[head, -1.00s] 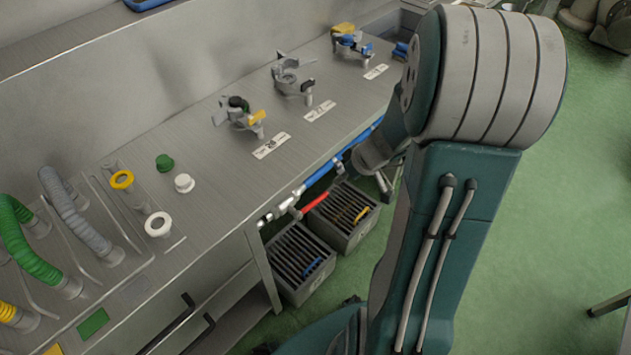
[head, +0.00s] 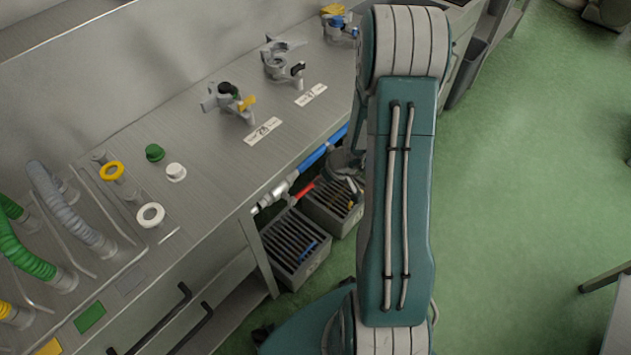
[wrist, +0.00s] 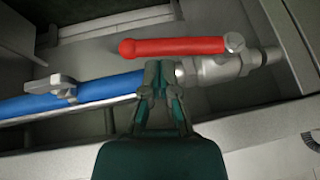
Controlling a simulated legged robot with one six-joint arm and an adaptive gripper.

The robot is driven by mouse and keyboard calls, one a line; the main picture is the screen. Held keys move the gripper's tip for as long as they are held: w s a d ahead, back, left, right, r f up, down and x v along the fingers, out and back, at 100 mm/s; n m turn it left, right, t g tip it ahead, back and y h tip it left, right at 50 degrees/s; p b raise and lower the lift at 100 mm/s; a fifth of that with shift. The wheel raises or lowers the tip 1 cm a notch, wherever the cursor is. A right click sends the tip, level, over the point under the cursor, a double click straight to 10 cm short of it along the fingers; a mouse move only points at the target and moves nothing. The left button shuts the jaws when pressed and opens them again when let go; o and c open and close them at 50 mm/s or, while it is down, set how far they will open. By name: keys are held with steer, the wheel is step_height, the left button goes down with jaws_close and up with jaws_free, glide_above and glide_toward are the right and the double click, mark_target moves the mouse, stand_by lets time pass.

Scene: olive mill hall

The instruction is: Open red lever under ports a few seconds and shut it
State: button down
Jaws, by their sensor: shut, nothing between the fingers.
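The red lever (wrist: 175,47) is in the wrist view, with its pivot at the right on a silver valve (wrist: 220,68). It lies roughly along the blue pipe (wrist: 95,88). My gripper (wrist: 160,66) is shut and empty; its fingertips are just below the lever in the picture, in front of where the blue pipe meets the metal fitting. I cannot tell whether they touch anything. In the head view the red lever (head: 303,190) shows below the bench edge, beside the silver fitting. My gripper is largely hidden there by my arm. The ports (head: 228,100) stand on the bench above.
Two slatted grey crates (head: 290,255) stand on the floor under the pipe. A grey clip (wrist: 62,88) sits on the blue pipe to the left. The steel bench (head: 205,165) is close to my arm. Green floor (head: 510,200) is open at the right.

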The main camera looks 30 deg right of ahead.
steer(key=shift+x, duration=1.15)
steer(key=shift+a, duration=0.1)
steer(key=s+a+f+m+g+y, duration=0.1)
steer(key=a+f+m+y, duration=0.3)
steer(key=f+y, duration=0.5)
steer(key=g+y, duration=0.1)
steer(key=y, duration=0.3)
steer(key=shift+s+a+m, duration=0.35)
steer(key=shift+a+m, duration=0.05)
steer(key=shift+a+f, duration=0.1)
